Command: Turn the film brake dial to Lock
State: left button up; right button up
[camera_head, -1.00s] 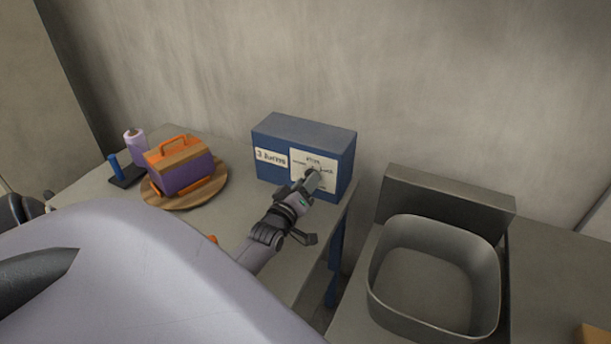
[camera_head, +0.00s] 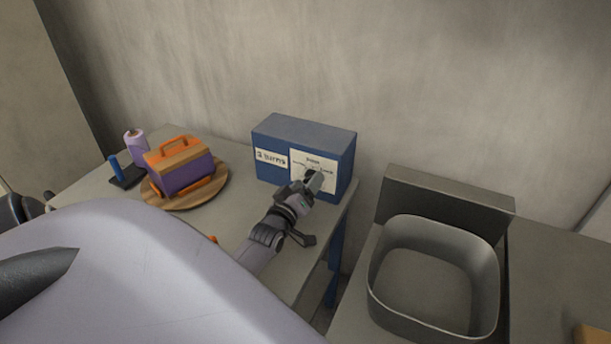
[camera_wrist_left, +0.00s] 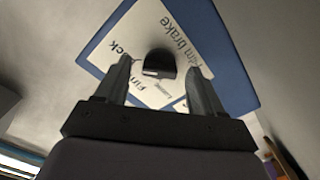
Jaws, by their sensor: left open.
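The film brake dial (camera_wrist_left: 158,63) is a dark, round-topped knob on a white label panel (camera_head: 325,160) on the front of a blue box (camera_head: 300,132). My left gripper (camera_head: 313,178) is at the panel and covers much of the dial in the head view. In the left wrist view, my left gripper (camera_wrist_left: 158,80) is open, with one finger on each side of the dial and gaps between. A light mark shows on the knob's lower edge. The panel reads "Film brake", with "Firm" and a partly covered word ending in "ck". My right gripper is not in view.
A purple-and-brown block with an orange handle (camera_head: 182,167) sits on a round wooden board (camera_head: 212,190). A purple roll (camera_head: 135,146) and a blue post (camera_head: 115,166) stand to its left. A grey open bin (camera_head: 385,295) is at right, beyond the table edge.

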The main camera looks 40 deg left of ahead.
pick_arm(q)
jog(key=shift+s, duration=0.1)
jog(key=shift+v, duration=3.55)
jog(key=shift+d, duration=0.1)
